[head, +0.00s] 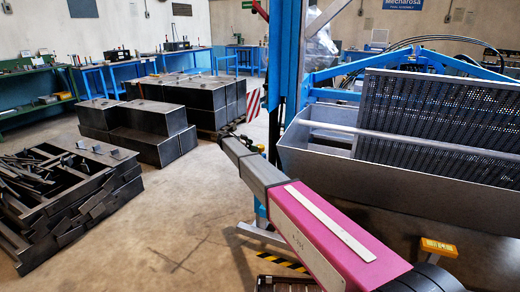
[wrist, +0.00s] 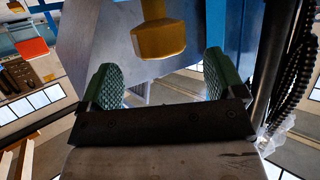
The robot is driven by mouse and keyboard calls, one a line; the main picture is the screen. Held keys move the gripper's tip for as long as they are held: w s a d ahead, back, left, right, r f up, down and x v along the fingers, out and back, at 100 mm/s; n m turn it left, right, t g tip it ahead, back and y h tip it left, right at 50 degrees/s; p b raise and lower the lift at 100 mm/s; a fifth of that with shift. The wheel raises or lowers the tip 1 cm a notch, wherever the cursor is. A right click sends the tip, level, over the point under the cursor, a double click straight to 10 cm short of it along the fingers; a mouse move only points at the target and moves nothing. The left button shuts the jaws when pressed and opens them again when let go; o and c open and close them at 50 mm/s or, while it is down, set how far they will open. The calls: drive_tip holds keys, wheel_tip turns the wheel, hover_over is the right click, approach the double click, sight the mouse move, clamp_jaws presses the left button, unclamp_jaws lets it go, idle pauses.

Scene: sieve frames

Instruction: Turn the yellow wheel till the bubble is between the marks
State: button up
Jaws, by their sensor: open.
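A yellow wheel-like knob (wrist: 158,38) with a faceted rim and a narrower neck shows at the top middle of the wrist view. My gripper (wrist: 160,75) is open, with a green ribbed pad on either side. The knob lies between the two pads in the picture but beyond their tips, and no contact shows. Nothing is between the jaws. I cannot make out the bubble or its marks in either view.
A blue upright post (head: 284,95) stands by a grey metal trough (head: 320,165) with perforated screens (head: 440,110). Dark metal boxes (head: 140,130) and a stack of steel frames (head: 60,195) stand at left. A yellow block (head: 438,248) is at lower right. Floor between is clear.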

sight(260, 146)
drive_tip(key=x, duration=0.5)
drive_tip(key=shift+w+d+f, duration=0.1)
drive_tip(key=shift+d+f, duration=0.05)
drive_tip(key=shift+d, duration=0.05)
drive_tip(key=c, duration=0.9)
drive_tip(key=n+t+y, duration=0.2)
drive_tip(key=n, duration=0.1)
drive_tip(key=shift+d+t, duration=0.1)
drive_tip(key=shift+t, duration=0.3)
drive_tip(key=n+t+y, duration=0.3)
drive_tip(key=n+y, duration=0.1)
drive_tip(key=n+t+y, duration=0.1)
drive_tip(key=n+y, duration=0.3)
drive_tip(key=shift+t, duration=0.4)
drive_tip(key=shift+n+y, duration=1.1)
drive_tip(key=shift+y, duration=0.2)
drive_tip(key=shift+n+y, duration=0.9)
drive_tip(key=shift+y, duration=0.2)
